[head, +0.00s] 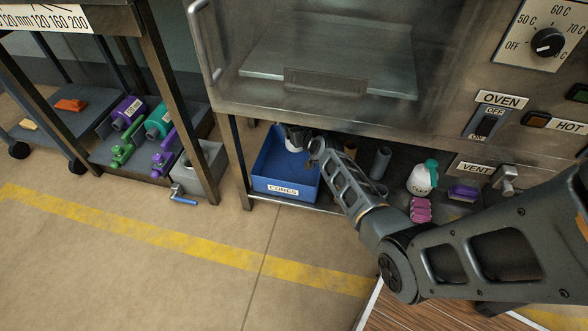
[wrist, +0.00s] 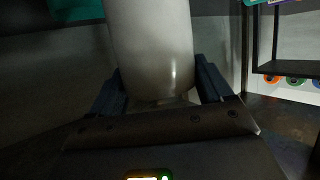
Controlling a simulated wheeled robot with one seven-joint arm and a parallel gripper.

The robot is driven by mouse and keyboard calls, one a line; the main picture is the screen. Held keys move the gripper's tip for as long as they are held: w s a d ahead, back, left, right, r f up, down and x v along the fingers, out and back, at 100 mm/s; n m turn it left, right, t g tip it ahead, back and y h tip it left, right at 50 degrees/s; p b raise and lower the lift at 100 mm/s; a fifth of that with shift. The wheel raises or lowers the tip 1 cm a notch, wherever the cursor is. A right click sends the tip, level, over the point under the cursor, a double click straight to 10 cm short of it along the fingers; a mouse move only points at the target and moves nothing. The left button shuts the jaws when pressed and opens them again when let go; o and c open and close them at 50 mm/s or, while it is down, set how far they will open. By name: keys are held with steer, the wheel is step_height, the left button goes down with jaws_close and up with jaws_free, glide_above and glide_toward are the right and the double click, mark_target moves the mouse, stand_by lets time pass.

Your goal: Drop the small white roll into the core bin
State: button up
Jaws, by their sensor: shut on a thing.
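The small white roll (wrist: 152,45) stands between the two dark fingers of my gripper (wrist: 158,88) in the wrist view, and the fingers are shut on it. The core bin is a blue open box (head: 287,184) with a "CORES" label, on the low shelf under the oven in the head view. My gripper (head: 294,134) is at the bin's back right part there, and a bit of the white roll (head: 294,147) shows below it. I cannot tell how high the roll is over the bin floor. My wrist hides the bin's right back corner.
The oven front (head: 340,105) overhangs the shelf closely. Right of the bin stand grey tubes (head: 380,162), a white bottle with a teal cap (head: 422,178), pink rolls (head: 420,210) and a purple block (head: 463,192). A cart with tools (head: 130,150) is at left.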

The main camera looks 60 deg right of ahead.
step_height(320, 180, down, 4)
steer(key=b, duration=0.3)
steer(key=o, duration=1.1)
steer(key=p+v, duration=0.3)
steer(key=v, duration=0.4)
steer(key=shift+s+a, duration=0.25)
steer(key=shift+r, duration=0.1)
